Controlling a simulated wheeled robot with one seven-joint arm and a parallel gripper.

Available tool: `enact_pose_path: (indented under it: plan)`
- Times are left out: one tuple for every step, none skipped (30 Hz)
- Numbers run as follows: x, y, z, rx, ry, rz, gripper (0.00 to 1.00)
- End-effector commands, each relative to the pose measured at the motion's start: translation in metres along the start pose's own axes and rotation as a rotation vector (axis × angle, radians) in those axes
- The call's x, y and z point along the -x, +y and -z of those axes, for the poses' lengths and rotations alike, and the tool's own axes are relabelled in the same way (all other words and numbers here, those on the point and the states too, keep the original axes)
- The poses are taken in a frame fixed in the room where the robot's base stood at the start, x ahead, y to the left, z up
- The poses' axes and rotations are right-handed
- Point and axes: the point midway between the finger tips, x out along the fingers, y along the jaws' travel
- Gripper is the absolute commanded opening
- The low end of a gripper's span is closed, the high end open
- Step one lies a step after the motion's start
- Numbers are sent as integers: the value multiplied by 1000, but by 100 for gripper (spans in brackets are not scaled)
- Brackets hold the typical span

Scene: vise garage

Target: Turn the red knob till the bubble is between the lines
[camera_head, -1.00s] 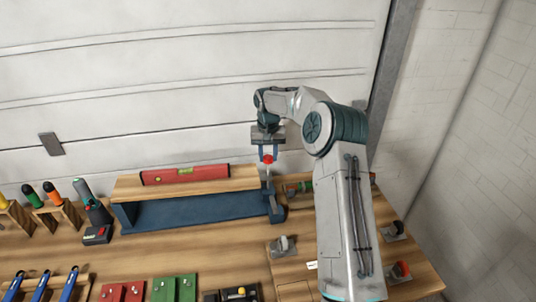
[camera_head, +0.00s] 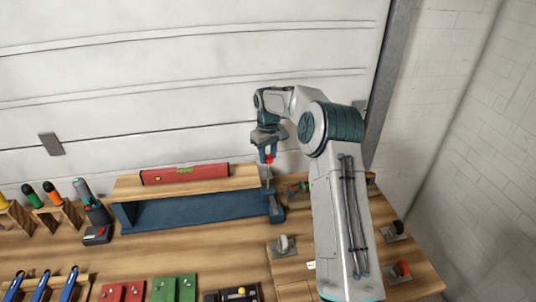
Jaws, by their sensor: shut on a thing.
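The red knob (camera_head: 269,159) sits on top of a thin screw at the right end of the blue levelling base (camera_head: 190,213). My gripper (camera_head: 267,156) points down from above, its blue fingers shut around the knob and partly hiding it. A wooden board (camera_head: 215,184) lies over the base, and a red spirit level (camera_head: 160,177) rests on it. The level's green vial (camera_head: 185,171) shows near its middle. The bubble and lines are too small to make out.
On the bench left stand screwdrivers in wooden holders (camera_head: 52,211) and a dark tool with a red button (camera_head: 97,234). In front are red (camera_head: 122,292) and green boxes (camera_head: 174,288).

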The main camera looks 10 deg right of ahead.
Motion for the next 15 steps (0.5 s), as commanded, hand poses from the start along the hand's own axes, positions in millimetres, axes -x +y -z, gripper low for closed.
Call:
enact_pose_path:
  plan:
    - [2, 0, 1, 27, 3, -2, 9]
    - [2, 0, 1, 43, 4, -2, 9]
    - [2, 0, 1, 64, 4, -2, 9]
    - [2, 0, 1, 76, 4, -2, 9]
    - [2, 0, 1, 90, 4, -2, 9]
    - [2, 0, 1, 104, 4, -2, 9]
    - [2, 0, 1, 114, 4, -2, 9]
    - [2, 0, 1, 124, 4, -2, 9]
    - [2, 0, 1, 133, 4, -2, 9]
    - [2, 0, 1, 140, 4, -2, 9]
    - [2, 0, 1, 146, 4, -2, 9]
    - [2, 0, 1, 152, 4, -2, 9]
    - [2, 0, 1, 155, 4, -2, 9]
    - [2, 0, 1, 158, 4, -2, 9]
    - [2, 0, 1, 160, 4, -2, 9]
